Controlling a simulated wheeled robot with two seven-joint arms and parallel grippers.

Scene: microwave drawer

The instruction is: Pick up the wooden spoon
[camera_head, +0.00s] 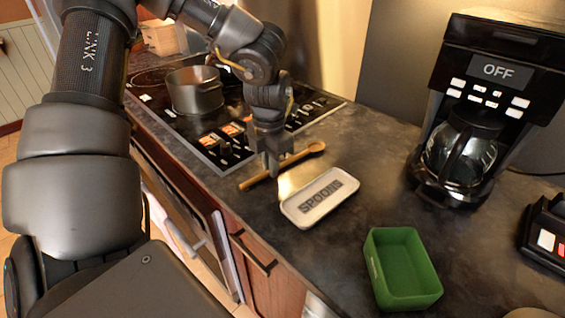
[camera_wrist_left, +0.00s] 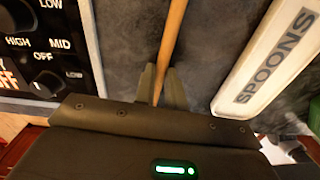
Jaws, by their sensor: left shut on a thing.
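The wooden spoon (camera_head: 293,161) lies low over the dark countertop, between the stovetop and a white tray marked SPOONS (camera_head: 320,197). My left gripper (camera_head: 272,172) comes down from above and is shut on the spoon's handle. In the left wrist view, the handle (camera_wrist_left: 173,48) runs between the two fingertips (camera_wrist_left: 160,86). The spoon's bowl points right and away in the head view. I cannot tell whether the spoon touches the counter. The white tray also shows at the right of the left wrist view (camera_wrist_left: 262,60). My right gripper is not in view.
A stovetop (camera_head: 215,150) with a steel pot (camera_head: 195,92) is at the left. A green bin (camera_head: 402,270) stands at the front right. A black coffee maker (camera_head: 490,75) with a glass pot is at the back right. Bare counter (camera_head: 370,160) lies between tray and coffee maker.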

